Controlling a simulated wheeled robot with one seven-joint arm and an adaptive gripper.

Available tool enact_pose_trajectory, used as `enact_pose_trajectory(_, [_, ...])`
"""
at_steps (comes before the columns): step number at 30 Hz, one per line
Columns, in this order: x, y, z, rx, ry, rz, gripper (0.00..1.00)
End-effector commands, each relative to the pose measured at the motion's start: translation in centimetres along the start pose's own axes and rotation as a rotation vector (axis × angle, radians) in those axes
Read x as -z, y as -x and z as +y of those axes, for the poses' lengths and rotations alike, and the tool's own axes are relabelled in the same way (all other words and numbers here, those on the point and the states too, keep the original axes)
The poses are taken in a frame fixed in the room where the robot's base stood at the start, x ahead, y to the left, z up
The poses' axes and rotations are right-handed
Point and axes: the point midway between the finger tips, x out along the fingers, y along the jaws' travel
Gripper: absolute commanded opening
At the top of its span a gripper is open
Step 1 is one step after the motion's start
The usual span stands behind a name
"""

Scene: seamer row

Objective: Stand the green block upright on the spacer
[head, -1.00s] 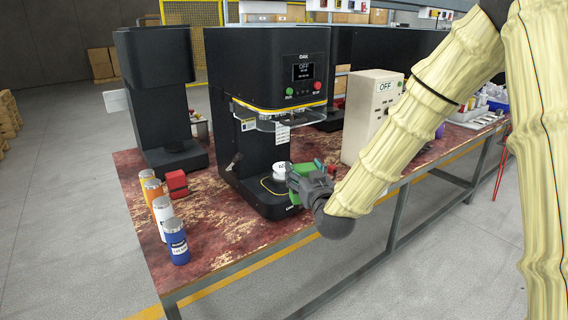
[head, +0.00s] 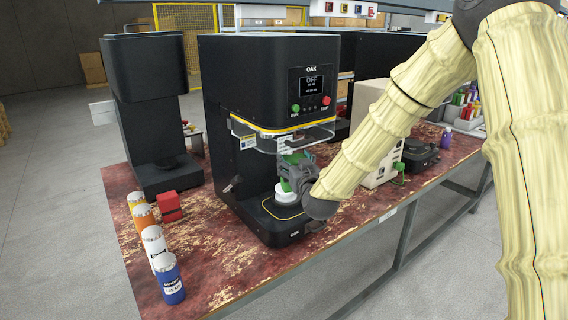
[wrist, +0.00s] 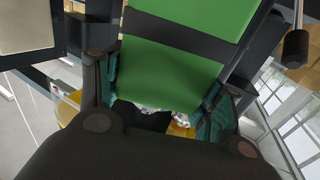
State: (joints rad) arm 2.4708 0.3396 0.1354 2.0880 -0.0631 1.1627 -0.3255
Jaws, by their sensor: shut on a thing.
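The green block (head: 286,185) is in my gripper (head: 294,174), largely hidden by it in the head view. In the wrist view the block (wrist: 165,75) shows large and green, crossed by a dark band, between the two fingers of my gripper (wrist: 165,105). The white round spacer (head: 286,197) lies on the base of the black OAK machine (head: 255,100). The block's lower end shows just above the spacer in the head view; I cannot tell whether they touch. The block looks roughly upright there.
A clear guard (head: 290,138) hangs above the gripper on the machine. Several cans, including a blue one (head: 169,279), and a red block (head: 169,203) stand on the worn red table (head: 215,270) at left. A beige control box (head: 378,150) stands to the right.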

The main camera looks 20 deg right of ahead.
Motion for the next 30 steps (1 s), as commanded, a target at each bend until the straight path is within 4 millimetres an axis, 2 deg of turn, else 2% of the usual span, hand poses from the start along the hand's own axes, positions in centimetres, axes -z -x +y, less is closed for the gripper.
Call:
enact_pose_trajectory(6, [-0.3,-4.5,-0.1,0.000,0.000,0.001,0.39])
enact_pose_trajectory(13, [-0.6,-7.9,-0.4,0.002,-0.001,0.001,0.39])
enact_pose_trajectory(20, [-1.3,-8.6,-0.5,0.004,-0.001,-0.002,0.39])
enact_pose_trajectory(30, [-4.2,-8.6,-0.6,0.005,-0.001,0.000,0.39])
